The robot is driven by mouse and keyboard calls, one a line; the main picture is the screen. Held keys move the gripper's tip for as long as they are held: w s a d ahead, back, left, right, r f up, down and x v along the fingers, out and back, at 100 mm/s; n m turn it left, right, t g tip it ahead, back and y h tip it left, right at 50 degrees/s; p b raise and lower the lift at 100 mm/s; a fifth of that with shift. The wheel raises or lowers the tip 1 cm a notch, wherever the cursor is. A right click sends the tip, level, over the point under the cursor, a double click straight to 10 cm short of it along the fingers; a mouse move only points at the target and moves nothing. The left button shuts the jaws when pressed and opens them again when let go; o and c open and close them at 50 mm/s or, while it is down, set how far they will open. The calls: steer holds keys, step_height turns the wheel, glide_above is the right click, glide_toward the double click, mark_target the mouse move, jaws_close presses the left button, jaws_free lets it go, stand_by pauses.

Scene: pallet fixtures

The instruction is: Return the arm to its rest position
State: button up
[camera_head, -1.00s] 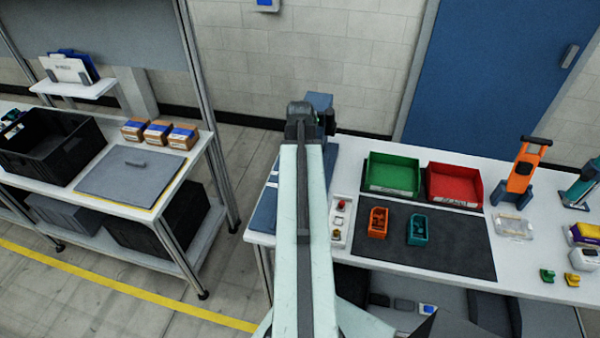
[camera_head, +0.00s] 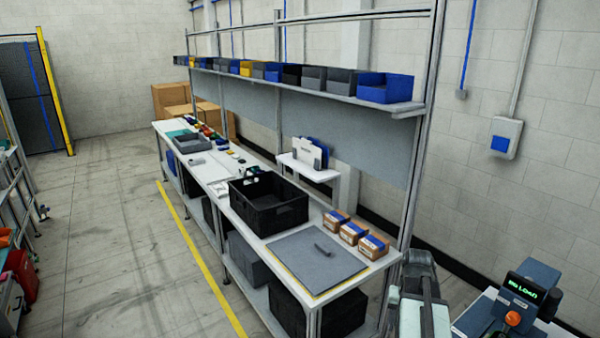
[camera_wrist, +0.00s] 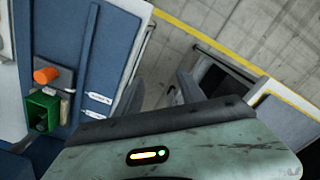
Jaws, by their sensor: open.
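My arm (camera_head: 418,305) shows at the lower right of the head view, folded low near a bench end. Its pale green link (camera_wrist: 180,155) fills the bottom of the wrist view, with a small lit strip on it. My gripper (camera_wrist: 158,92) shows in the wrist view as two dark grey fingers standing apart, with only floor seen between them. It holds nothing that I can see. The gripper cannot be made out in the head view.
A dark blue device (camera_head: 508,302) with a lit display and orange knob stands right of my arm. A white workbench (camera_head: 390,262) to the left carries a black crate (camera_head: 268,203), a grey mat (camera_head: 315,262) and small cartons (camera_head: 353,232). Open floor (camera_head: 110,230) lies farther left.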

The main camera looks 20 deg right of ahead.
steer(key=w+a+f+n+b, duration=0.1)
steer(key=w+a+f+n, duration=0.1)
steer(key=a, duration=1.4)
steer(key=w+a+f+n+b, duration=0.1)
steer(key=w+a+n, duration=0.3)
steer(key=a, duration=1.2)
steer(key=shift+f+n+b, duration=0.35)
steer(key=shift+n+b, duration=0.05)
steer(key=shift+b, duration=0.1)
